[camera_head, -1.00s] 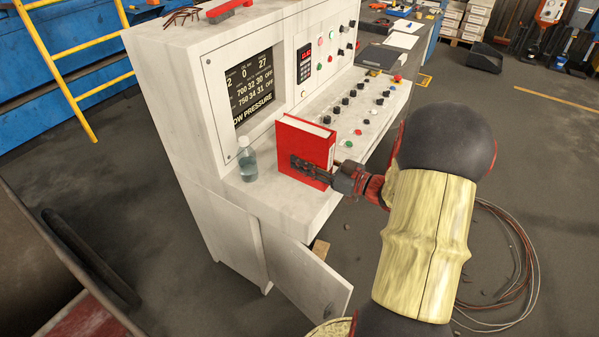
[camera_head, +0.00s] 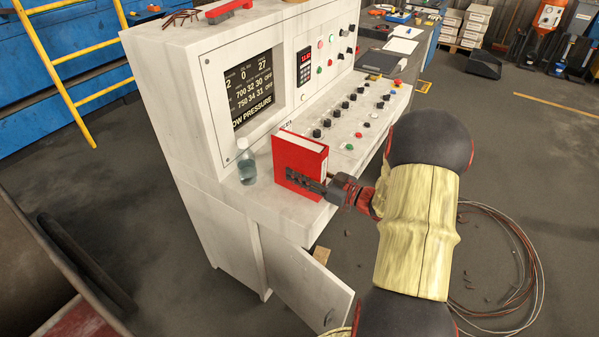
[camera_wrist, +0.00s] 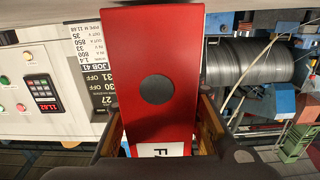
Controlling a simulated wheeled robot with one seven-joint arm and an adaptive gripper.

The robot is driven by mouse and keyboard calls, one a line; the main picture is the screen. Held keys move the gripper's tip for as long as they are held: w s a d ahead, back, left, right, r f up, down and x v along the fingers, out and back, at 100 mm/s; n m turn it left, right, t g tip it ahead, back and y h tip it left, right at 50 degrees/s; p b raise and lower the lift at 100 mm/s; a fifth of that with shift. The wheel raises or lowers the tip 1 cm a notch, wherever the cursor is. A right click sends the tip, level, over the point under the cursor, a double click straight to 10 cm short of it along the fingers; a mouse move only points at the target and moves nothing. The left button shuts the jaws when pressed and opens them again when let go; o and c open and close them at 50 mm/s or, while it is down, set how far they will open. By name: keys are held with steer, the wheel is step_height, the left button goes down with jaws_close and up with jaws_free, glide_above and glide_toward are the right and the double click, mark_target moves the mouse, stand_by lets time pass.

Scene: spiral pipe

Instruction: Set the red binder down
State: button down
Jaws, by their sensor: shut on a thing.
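The red binder (camera_head: 299,156) stands upright at the front edge of the white console's shelf (camera_head: 316,202), to the right of a clear bottle. My gripper (camera_head: 304,180) is shut on its lower part from the right side. In the wrist view the binder's red spine (camera_wrist: 155,40), with a dark round hole and a white label, fills the middle between the two fingers. The binder's lower edge is at or very near the shelf surface; I cannot tell whether it touches.
The clear bottle (camera_head: 246,161) stands close to the binder's left. Knobs and buttons (camera_head: 345,112) cover the sloped panel behind and to the right. A cabinet door (camera_head: 305,285) hangs open below. A cable coil (camera_head: 510,265) lies on the floor at right.

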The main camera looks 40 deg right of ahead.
mark_target(323, 181)
steer(key=shift+f, duration=0.1)
steer(key=c, duration=1.3)
jaws_free()
steer(key=shift+c, duration=0.2)
steer(key=shift+o, duration=0.2)
steer(key=shift+s+d+r, duration=0.1)
steer(key=shift+s+r, duration=0.1)
steer(key=shift+s, duration=0.05)
steer(key=p+v, duration=0.2)
steer(key=v, duration=0.9)
steer(key=shift+s+f, duration=0.1)
steer(key=shift+s, duration=0.15)
